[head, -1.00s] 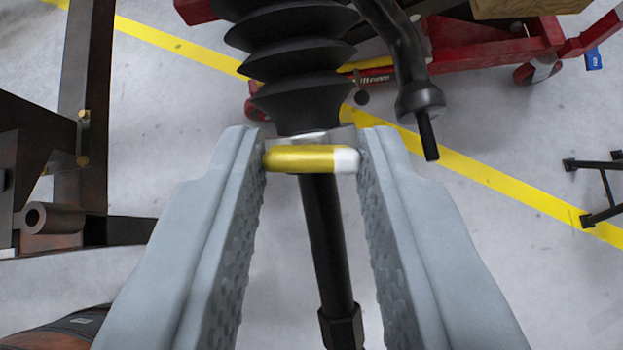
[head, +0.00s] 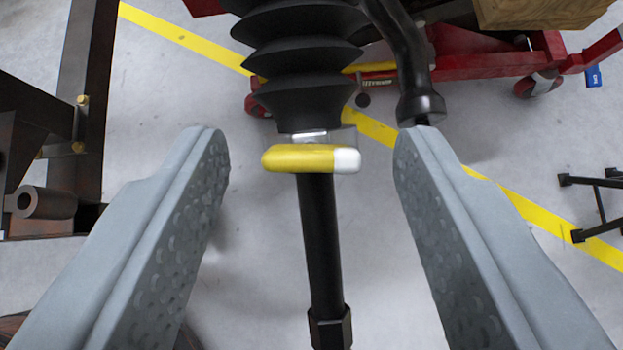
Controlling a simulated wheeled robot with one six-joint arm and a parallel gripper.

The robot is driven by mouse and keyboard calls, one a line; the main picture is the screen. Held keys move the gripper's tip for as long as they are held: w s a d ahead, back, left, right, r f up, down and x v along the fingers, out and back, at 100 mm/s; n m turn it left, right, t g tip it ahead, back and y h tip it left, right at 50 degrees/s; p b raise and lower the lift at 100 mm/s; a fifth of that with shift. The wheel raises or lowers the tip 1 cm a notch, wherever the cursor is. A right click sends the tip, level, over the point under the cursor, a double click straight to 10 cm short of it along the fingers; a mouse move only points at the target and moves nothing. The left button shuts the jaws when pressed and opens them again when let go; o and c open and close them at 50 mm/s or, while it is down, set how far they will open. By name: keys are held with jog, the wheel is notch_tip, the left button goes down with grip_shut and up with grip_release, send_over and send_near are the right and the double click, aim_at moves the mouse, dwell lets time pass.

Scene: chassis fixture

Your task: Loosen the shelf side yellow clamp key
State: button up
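The yellow clamp key (head: 298,159), with a white right end, lies crosswise at the bottom of the black ribbed boot, just above a black rod. A metal piece (head: 318,137) shows behind it. My gripper (head: 310,145) is open, with one grey finger on each side of the key. There is a clear gap at both ends of the key, and neither finger touches it.
The black boot (head: 300,60) and the curved black arm (head: 405,55) hang close above the fingers. A dark steel frame (head: 85,110) stands at left. A red jack (head: 475,60) and a wood block (head: 540,10) are behind. Grey floor lies below.

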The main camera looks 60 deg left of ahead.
jog(key=v, duration=1.7)
jog(key=shift+s, duration=0.15)
jog(key=shift+r, duration=0.1)
jog(key=s+a+r+m+t+h, duration=0.2)
jog(key=s+a+r+m+t, duration=0.1)
jog(key=s+r, duration=0.6)
jog(key=s+a+r+m+t+h, duration=0.3)
jog(key=s+a+r+t, duration=0.1)
jog(key=s+r, duration=0.5)
jog(key=s+a+r+m+t+h, duration=0.2)
jog(key=s+a+r+m+t, duration=0.1)
jog(key=s+r, duration=0.7)
jog(key=shift+s+a+t+h, duration=0.2)
jog(key=shift+a+t+h, duration=0.2)
jog(key=shift+a+t, duration=0.25)
